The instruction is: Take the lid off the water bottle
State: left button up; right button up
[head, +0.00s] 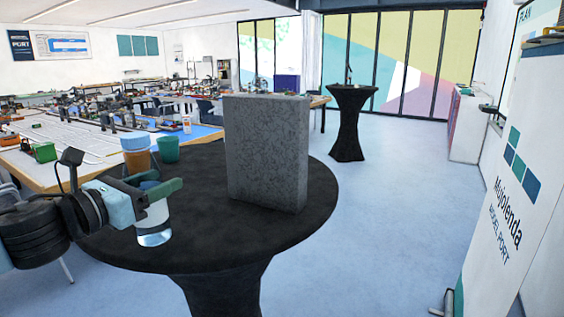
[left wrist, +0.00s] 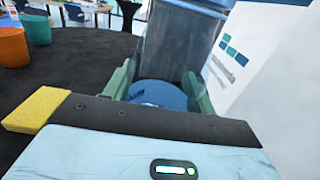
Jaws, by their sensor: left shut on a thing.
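The water bottle (head: 154,232), clear with a blue tint at its base, stands upright near the left front edge of the round black table. Its round blue lid (left wrist: 158,95) shows between the fingers in the left wrist view. My left gripper (head: 157,192) reaches in from the left, its green fingers on both sides of the bottle's top. It is shut on the lid. The fingers hide most of the lid and the bottle's neck in the head view, so I cannot tell whether lid and bottle are apart. My right gripper is not in view.
On the black table (head: 215,245), a tall grey block (head: 265,152) stands right of the bottle. An orange cup (head: 136,160) and a green cup (head: 168,149) stand behind it. The table's front right is clear. A white sign panel (head: 515,190) stands far right.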

pick_arm(q)
jog(key=s+d+m+g+h, duration=0.2)
jog(key=s+d+g, duration=0.15)
jog(key=d, duration=0.65)
jog(key=s+d+m+g+h, duration=0.2)
jog(key=s+d+m+h, duration=0.15)
jog(key=d, duration=0.65)
jog(key=s+d+m+g+h, duration=0.2)
jog(key=s+d+g, duration=0.15)
jog(key=d, duration=0.65)
jog(key=w+a+f+n+t+y, duration=0.2)
jog(key=a+f+n+t+y, duration=0.65)
jog(key=a+f, duration=0.7)
jog(key=s+a+f+n+t+y, duration=0.1)
jog(key=s+a+f+n+y, duration=0.1)
jog(key=s+a+f+y, duration=0.1)
jog(key=s+a+f+n+t+y, duration=0.2)
jog(key=a+f+y, duration=0.3)
jog(key=a+f, duration=0.3)
jog(key=shift+s+a+f+n, duration=0.15)
jog(key=shift+s+a+n, duration=0.5)
jog(key=shift+a, duration=0.3)
